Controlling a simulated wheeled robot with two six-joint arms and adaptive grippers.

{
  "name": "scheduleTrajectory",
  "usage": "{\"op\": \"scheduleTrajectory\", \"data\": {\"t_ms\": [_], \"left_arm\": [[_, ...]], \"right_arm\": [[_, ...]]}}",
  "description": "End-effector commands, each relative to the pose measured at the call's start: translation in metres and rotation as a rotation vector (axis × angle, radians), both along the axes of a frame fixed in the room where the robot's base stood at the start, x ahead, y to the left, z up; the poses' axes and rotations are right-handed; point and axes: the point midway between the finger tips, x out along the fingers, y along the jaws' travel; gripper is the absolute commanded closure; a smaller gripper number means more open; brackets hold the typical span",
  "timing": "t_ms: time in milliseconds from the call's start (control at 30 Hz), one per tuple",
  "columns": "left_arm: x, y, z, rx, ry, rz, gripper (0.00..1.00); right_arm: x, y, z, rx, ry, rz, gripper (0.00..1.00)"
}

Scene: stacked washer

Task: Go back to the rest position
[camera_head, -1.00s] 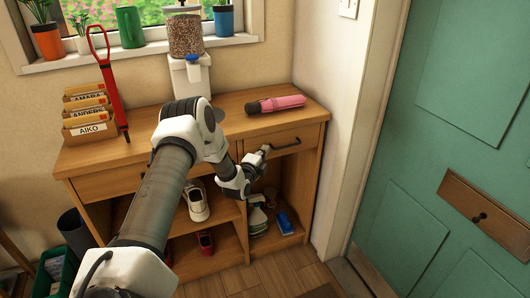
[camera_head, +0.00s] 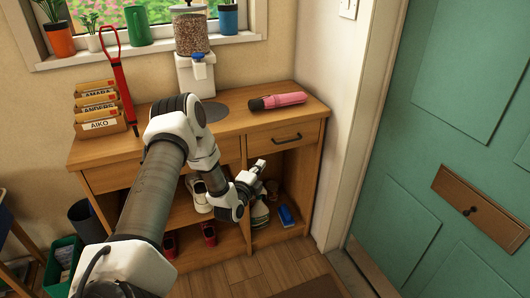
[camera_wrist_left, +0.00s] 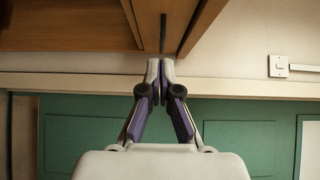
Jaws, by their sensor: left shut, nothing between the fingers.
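My left gripper (camera_head: 262,164) is in front of the wooden cabinet, below and left of the right drawer's dark handle (camera_head: 288,139). It is apart from the handle. In the left wrist view its two fingertips (camera_wrist_left: 160,68) meet and hold nothing. The right drawer (camera_head: 272,140) looks shut or nearly so. My left arm hides part of the cabinet's left drawer and shelves. My right gripper is not in view.
Shoes and a blue item (camera_head: 286,216) sit in the cubbies. A green door (camera_head: 445,160) stands at right.

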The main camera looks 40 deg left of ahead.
Motion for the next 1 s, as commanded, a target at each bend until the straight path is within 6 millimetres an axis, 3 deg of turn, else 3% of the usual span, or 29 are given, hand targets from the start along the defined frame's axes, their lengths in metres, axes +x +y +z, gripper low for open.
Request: {"op": "scheduleTrajectory", "data": {"t_ms": [367,467,567,667,700,767,800,867,900,967,1000], "left_arm": [[-0.007,-0.003,0.0,0.001,0.001,-0.001,1.0],[-0.003,-0.013,0.012,0.007,0.011,-0.023,1.0],[0.013,-0.06,0.027,0.025,0.051,-0.121,1.0],[0.012,-0.143,0.024,-0.003,0.183,-0.258,1.0],[0.001,-0.178,0.014,-0.065,0.265,-0.304,1.0],[-0.024,-0.224,-0.004,-0.196,0.399,-0.347,1.0],[-0.047,-0.251,-0.016,-0.3,0.496,-0.35,1.0],[-0.089,-0.284,-0.032,-0.466,0.647,-0.313,1.0],[-0.121,-0.302,-0.041,-0.578,0.747,-0.259,1.0],[-0.173,-0.319,-0.05,-0.75,0.888,-0.122,1.0],[-0.208,-0.326,-0.055,-0.863,0.968,0.011,1.0]], "right_arm": [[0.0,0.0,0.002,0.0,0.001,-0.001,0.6],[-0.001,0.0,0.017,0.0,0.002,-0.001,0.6],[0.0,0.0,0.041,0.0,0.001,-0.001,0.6],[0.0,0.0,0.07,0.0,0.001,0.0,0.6],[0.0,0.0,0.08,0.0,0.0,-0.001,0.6],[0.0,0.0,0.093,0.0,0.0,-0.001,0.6],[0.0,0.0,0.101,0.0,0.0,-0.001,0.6],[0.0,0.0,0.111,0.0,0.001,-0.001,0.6],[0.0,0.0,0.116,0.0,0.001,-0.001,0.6],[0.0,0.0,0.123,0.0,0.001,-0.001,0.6],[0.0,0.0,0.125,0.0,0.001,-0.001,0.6]]}}
